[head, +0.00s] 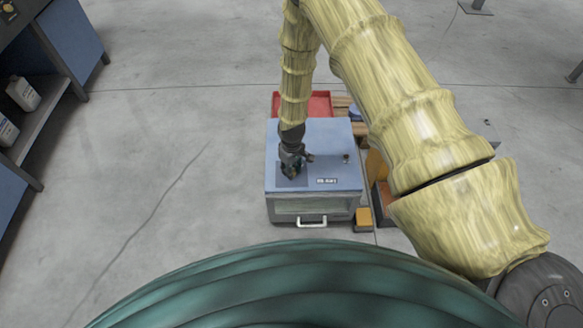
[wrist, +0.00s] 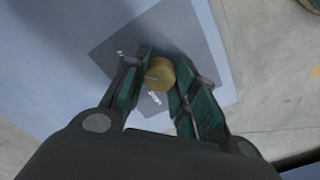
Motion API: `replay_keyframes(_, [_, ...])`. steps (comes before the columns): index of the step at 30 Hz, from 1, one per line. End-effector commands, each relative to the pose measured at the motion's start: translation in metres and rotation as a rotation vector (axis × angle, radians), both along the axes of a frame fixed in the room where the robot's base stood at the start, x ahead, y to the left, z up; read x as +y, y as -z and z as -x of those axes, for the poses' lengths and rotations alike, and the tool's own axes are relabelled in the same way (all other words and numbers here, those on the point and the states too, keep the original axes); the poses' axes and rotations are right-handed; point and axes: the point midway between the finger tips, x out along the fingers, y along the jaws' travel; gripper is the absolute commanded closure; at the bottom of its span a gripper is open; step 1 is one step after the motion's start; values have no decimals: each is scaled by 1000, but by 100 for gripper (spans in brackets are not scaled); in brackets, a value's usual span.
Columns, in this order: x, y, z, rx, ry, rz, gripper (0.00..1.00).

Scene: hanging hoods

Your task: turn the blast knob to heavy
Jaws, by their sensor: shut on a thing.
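The blast knob (wrist: 160,73) is a round, brass-coloured knob on a dark grey square plate (wrist: 108,46) in the wrist view. White marks show on the plate beside it, too small to read. My gripper (wrist: 162,80) has its dark green fingers on either side of the knob and is shut on it. In the head view my gripper (head: 290,168) points down onto the top of the blue cabinet (head: 330,140), over the dark plate at its left. The knob is hidden there by my gripper.
A small dark fitting (head: 346,158) and a white label (head: 326,181) are on the cabinet top. A white handle (head: 312,222) is on its front. A red tray (head: 318,104) lies behind. Orange blocks (head: 364,218) stand at its right. The floor to the left is clear.

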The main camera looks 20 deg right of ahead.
Motion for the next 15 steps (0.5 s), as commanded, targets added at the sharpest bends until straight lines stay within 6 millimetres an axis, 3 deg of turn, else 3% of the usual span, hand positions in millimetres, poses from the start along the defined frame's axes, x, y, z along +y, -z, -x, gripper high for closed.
replay_keyframes(15, [1, 0, 0, 0, 65, -1, 96])
